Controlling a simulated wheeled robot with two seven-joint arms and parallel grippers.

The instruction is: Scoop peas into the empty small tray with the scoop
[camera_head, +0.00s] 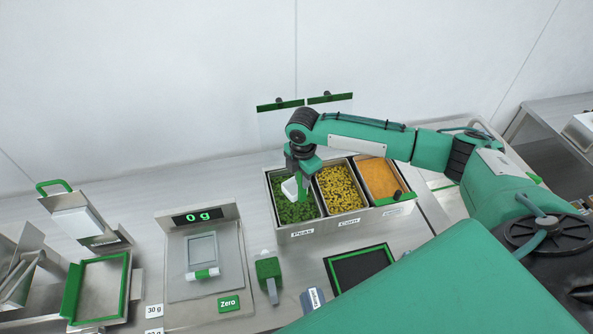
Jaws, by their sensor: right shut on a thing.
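My right gripper (302,175) is shut on the scoop, which has a white bowl (290,188) and a green handle. The scoop is over the left bin of peas (296,212), at its upper part. I cannot tell whether the bowl touches the peas or holds any. The small tray (201,247) looks grey and empty and lies on the scale (174,255). The scale's display (197,217) reads 0 g. My left gripper is not in view.
The steel bin holder (310,234) also has corn (339,189) and an orange food (377,177). A green tool (268,274) and a black, green-edged frame (358,266) lie in front. A green-framed sealer part (100,288) stands left.

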